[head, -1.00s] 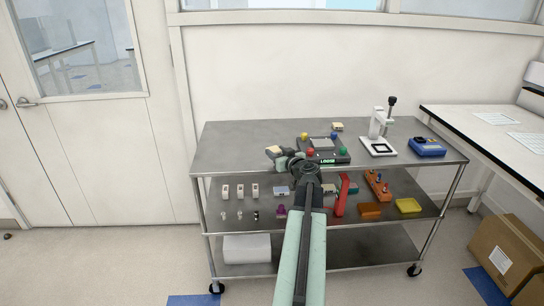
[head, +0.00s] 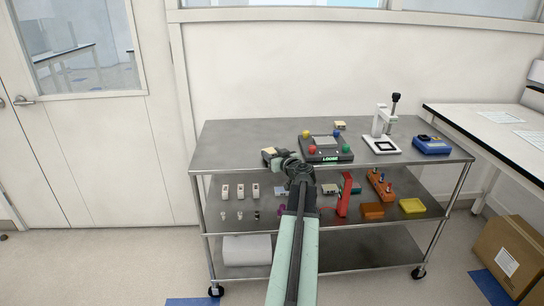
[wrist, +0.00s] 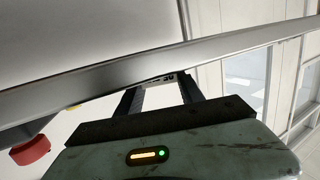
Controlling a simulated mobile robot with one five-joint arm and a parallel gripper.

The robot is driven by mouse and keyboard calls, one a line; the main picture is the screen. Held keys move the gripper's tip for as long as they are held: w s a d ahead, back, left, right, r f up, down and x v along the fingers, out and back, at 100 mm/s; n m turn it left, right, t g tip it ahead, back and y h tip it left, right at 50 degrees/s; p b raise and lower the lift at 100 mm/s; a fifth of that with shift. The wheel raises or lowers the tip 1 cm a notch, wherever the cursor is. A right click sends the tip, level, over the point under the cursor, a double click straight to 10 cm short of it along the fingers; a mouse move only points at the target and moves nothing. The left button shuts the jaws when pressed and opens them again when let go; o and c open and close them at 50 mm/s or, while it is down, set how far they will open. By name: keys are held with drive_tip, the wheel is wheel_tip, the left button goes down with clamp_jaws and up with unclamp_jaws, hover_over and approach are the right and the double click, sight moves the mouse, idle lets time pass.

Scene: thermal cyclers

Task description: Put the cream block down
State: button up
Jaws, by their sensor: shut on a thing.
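The cream block (head: 268,152) is at the tip of my gripper (head: 275,156), over the left middle part of the cart's top shelf near the front. Its top is cream and its lower part looks dark. In the wrist view my gripper (wrist: 161,92) has its two dark fingers apart, with a pale surface between them. My gripper is shut on the block. I cannot tell whether the block's underside touches the shelf. My arm hides part of the shelf front.
A dark device (head: 325,149) with coloured knobs stands just right of my gripper. A similar cream-topped block (head: 340,125) sits behind it. A white press (head: 382,130) and a blue device (head: 431,145) stand further right. The top shelf (head: 228,145) is clear on the left.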

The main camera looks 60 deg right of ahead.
drive_tip(key=o, duration=1.4)
drive_tip(key=shift+f, duration=0.1)
drive_tip(key=shift+s+r+p, duration=0.1)
drive_tip(key=shift+r+p, duration=0.2)
drive_tip(key=shift+p, duration=0.05)
drive_tip(key=p+v, duration=0.1)
drive_tip(key=v, duration=1.1)
drive_tip(key=shift+f, duration=0.15)
